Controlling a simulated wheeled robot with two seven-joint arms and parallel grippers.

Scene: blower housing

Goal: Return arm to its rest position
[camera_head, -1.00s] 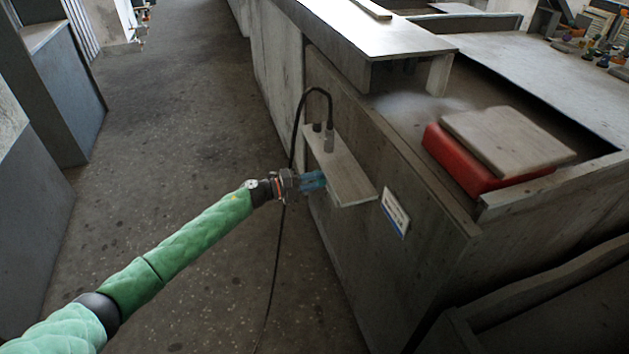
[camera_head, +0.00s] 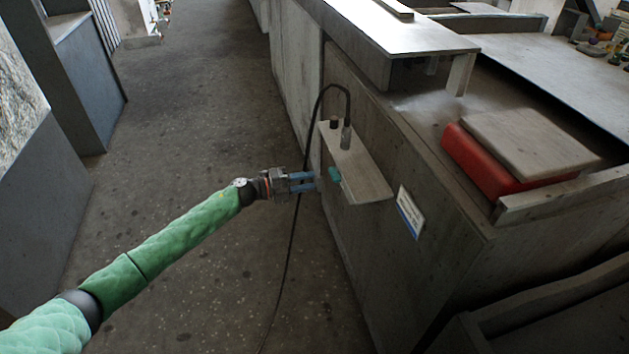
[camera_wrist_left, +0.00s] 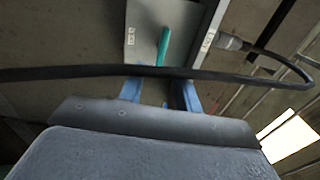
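My left arm, in a green sleeve, reaches in from the lower left in the head view. My left gripper (camera_head: 304,181) has two blue fingers that stand apart with nothing between them. It is just left of a small teal lever (camera_head: 335,174) at the side of a grey box (camera_head: 357,165). In the left wrist view the teal lever (camera_wrist_left: 163,46) is beyond the gripper (camera_wrist_left: 160,92), clear of the blue fingers. A black cable crosses in front of the fingers there. My right gripper does not show.
The box is on the side of a large grey cabinet (camera_head: 400,260). A black cable (camera_head: 291,245) loops from the box's plug to the floor, close by the gripper. A red block with a board (camera_head: 530,143) lies on top. The floor (camera_head: 190,130) to the left is clear.

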